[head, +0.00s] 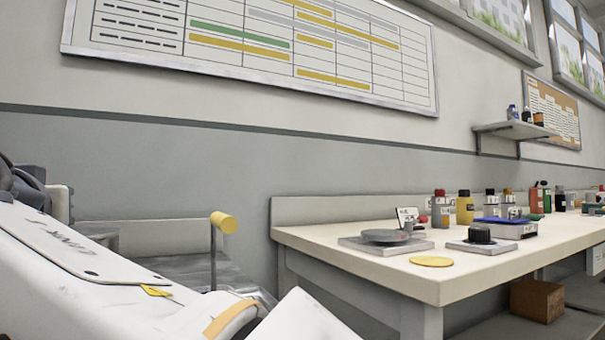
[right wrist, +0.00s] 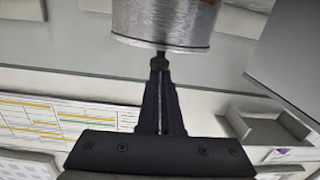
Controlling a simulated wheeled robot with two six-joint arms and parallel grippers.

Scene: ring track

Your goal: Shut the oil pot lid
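A silver metal cylinder (right wrist: 165,28), possibly the oil pot, shows at the top of the right wrist view, cut off by the frame, with an orange patch at its upper edge. My right gripper (right wrist: 160,75) has its dark fingers together, with only a thin line between them. A small dark knob-like piece (right wrist: 160,61) is at their tips, just against the cylinder's near edge; I cannot tell whether it is gripped. Whether the lid is open is not visible. No oil pot is clear in the head view. My left gripper is not in view.
A workbench (head: 450,277) at the right bears a grey plate with a round dark disc (head: 386,236), a black-knobbed block (head: 480,235), a yellow disc (head: 431,261) and several bottles. A yellow-ended post (head: 224,222) stands left of it. A cardboard box (head: 537,300) sits below.

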